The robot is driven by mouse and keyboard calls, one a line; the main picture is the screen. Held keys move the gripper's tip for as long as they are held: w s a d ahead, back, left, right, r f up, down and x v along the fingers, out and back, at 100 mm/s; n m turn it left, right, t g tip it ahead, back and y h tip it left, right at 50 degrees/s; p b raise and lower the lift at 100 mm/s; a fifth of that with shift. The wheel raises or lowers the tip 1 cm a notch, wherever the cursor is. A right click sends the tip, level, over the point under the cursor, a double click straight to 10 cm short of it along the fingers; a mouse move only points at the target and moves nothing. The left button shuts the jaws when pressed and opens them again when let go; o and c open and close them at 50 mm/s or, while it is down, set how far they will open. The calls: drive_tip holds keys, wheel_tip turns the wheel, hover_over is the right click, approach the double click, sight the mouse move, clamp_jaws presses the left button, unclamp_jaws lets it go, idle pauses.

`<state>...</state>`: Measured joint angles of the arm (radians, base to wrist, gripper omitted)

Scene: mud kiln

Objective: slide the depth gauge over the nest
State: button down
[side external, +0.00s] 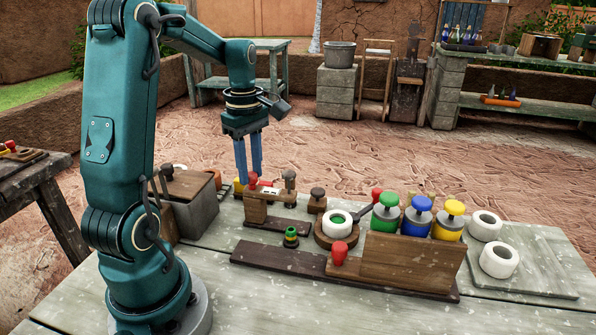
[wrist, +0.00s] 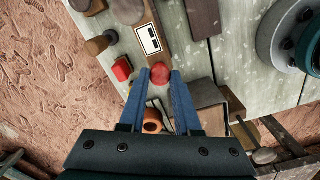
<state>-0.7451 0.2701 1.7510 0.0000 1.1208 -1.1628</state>
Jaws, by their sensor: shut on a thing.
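My gripper (side external: 249,181) is shut on a red knob (wrist: 160,75), which shows between the blue fingertips in the wrist view. The knob is at the end of a wooden block with a white marked label (wrist: 148,38). I take this piece (side external: 256,212) to be the depth gauge; it stands by a low dark board (side external: 277,226). The fingers hide part of the knob in the side view.
To the right are a round wooden base (side external: 325,238) with a white ring (side external: 337,224) and red-handled lever (side external: 376,195). Green, blue and yellow knobbed cylinders (side external: 420,216) stand behind a wooden block (side external: 410,262). A grey box (side external: 190,215) stands left of my gripper.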

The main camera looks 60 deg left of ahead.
drive_tip(key=shift+r, duration=0.1)
idle(0.7)
drive_tip(key=w+d, duration=0.7)
drive_tip(key=shift+w+d, duration=0.25)
drive_tip(key=c, duration=0.6)
unclamp_jaws()
drive_tip(key=shift+r, duration=2.55)
drive_tip(key=shift+d, duration=0.1)
